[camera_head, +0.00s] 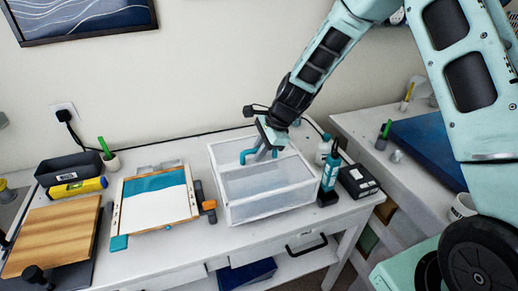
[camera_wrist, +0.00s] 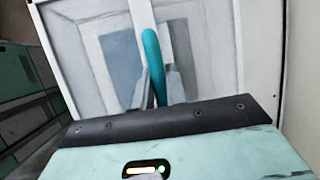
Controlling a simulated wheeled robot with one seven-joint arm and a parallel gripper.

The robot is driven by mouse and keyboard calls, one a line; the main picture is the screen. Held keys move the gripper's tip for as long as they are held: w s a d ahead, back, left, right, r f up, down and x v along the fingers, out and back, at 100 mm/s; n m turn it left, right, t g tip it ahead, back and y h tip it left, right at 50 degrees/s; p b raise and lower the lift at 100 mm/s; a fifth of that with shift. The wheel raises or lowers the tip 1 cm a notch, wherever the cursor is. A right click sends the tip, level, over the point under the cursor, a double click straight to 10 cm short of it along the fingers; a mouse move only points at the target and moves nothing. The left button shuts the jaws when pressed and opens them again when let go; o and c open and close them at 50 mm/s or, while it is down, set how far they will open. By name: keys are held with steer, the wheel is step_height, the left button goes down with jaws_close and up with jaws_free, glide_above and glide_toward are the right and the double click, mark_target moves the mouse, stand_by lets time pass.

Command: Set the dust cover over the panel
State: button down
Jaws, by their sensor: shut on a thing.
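The dust cover (camera_head: 262,213) is a white-framed box with translucent walls and a teal handle on top. It is at the middle of the white table, seemingly resting there; I cannot tell whether there is a gap beneath it. My gripper (camera_head: 264,154) is over its top, shut on the handle. In the wrist view the fingers (camera_wrist: 158,88) close around the teal handle (camera_wrist: 152,55), with the cover's frame (camera_wrist: 72,28) behind. The panel (camera_head: 155,203), teal and white with wooden side rails, lies flat to the left of the cover, uncovered.
An orange-ended clamp (camera_head: 208,205) sits between panel and cover. A teal bottle (camera_head: 331,172) and black box (camera_head: 358,181) stand close right of the cover. A wooden board (camera_head: 52,236), yellow level (camera_head: 77,188) and black bin (camera_head: 68,168) are at left.

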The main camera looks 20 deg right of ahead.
mark_target(262, 160)
steer(key=shift+f+b, duration=1.7)
steer(key=shift+f, duration=1.15)
steer(key=c, duration=1.3)
jaws_free()
steer(key=shift+c, duration=0.2)
steer(key=b+v, duration=0.3)
steer(key=v, duration=1.4)
steer(key=shift+r, duration=0.25)
steer(key=s+a+f+n+g+h+b, duration=0.1)
steer(key=s+a+f+n+g+h, duration=0.1)
steer(key=s+a+n, duration=1.25)
steer(key=s+f+n+h, duration=0.1)
steer(key=s+n, duration=0.4)
steer(key=s, duration=0.3)
steer(key=s+d+f+n+h+b, duration=0.1)
steer(key=s+f+n, duration=0.1)
steer(key=s+n, duration=0.3)
steer(key=s, duration=0.2)
steer(key=shift+s+d+f+n, duration=0.25)
steer(key=shift+s+n, duration=0.1)
